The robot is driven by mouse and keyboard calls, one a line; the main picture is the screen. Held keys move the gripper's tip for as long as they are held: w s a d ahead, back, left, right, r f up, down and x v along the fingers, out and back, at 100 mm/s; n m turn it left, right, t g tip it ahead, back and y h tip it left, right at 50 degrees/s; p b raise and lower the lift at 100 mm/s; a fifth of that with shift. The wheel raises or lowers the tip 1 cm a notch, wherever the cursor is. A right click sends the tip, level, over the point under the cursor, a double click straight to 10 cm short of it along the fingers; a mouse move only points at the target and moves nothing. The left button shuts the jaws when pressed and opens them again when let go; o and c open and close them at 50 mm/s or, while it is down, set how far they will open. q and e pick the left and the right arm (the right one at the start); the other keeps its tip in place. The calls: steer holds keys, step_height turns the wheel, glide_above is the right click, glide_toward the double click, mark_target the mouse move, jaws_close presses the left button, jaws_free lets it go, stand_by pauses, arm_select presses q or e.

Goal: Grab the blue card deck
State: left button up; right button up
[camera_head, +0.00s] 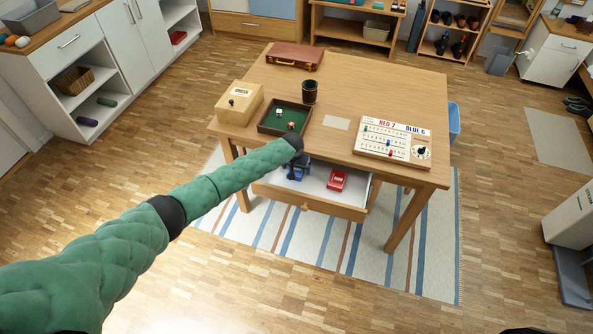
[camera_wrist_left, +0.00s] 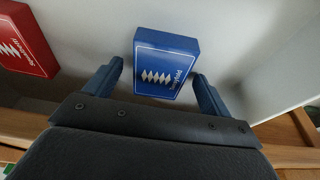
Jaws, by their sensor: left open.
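The blue card deck (camera_wrist_left: 165,65) lies in the open drawer (camera_head: 320,203) under the table's front edge. In the left wrist view it sits between the two spread fingers of my left gripper (camera_wrist_left: 157,85), with a small gap visible on each side. My left gripper also shows in the head view (camera_head: 297,172), reaching down into the drawer's left part, where it mostly hides the blue deck. A red card deck (camera_head: 337,180) lies to the right in the drawer; it shows at the left of the wrist view (camera_wrist_left: 24,42). My right gripper is not seen.
On the wooden table (camera_head: 390,88) stand a green-lined tray (camera_head: 273,128) with dice, a dark cup (camera_head: 310,92), a wooden box (camera_head: 240,103), a scoreboard (camera_head: 394,141) and a brown case (camera_head: 294,56). The table's front edge hangs over the drawer's back.

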arm_select(q)
steer(key=shift+f, duration=0.25)
steer(key=c, duration=1.1)
steer(key=shift+r, duration=0.2)
